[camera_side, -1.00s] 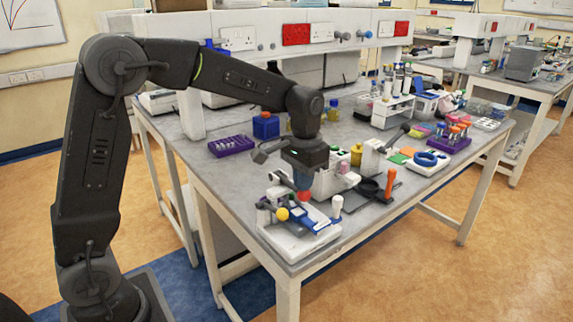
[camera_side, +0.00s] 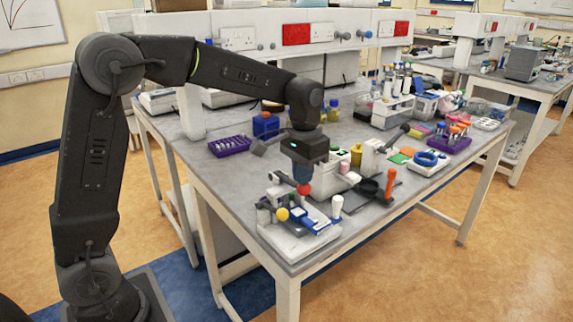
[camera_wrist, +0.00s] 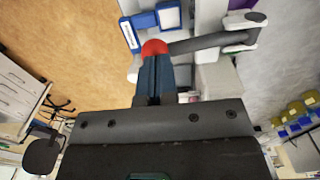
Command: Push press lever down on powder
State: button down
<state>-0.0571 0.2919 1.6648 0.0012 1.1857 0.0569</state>
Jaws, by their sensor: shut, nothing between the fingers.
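A small press-like device on a white base (camera_side: 297,243) stands near the bench's front corner. My gripper (camera_side: 303,181) points down above the device, shut and empty. A red ball (camera_side: 304,190) is right at the fingertips; it also shows in the wrist view (camera_wrist: 154,47). I cannot tell whether it touches them. No powder can be made out.
A white-handled piece (camera_side: 337,206) and a black tray with an orange-handled tool (camera_side: 390,183) are to the right. A purple rack (camera_side: 230,146) and a blue container (camera_side: 265,125) stand behind left. Grey bench surface (camera_side: 228,178) is clear to the left.

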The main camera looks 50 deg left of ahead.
jog(key=shift+r, duration=0.75)
jog(key=shift+a+r, duration=0.35)
jog(key=shift+r, duration=0.45)
jog(key=shift+a+r, duration=0.25)
jog(key=shift+r, duration=0.6)
jog(key=shift+a+r, duration=0.25)
jog(key=shift+r, duration=0.3)
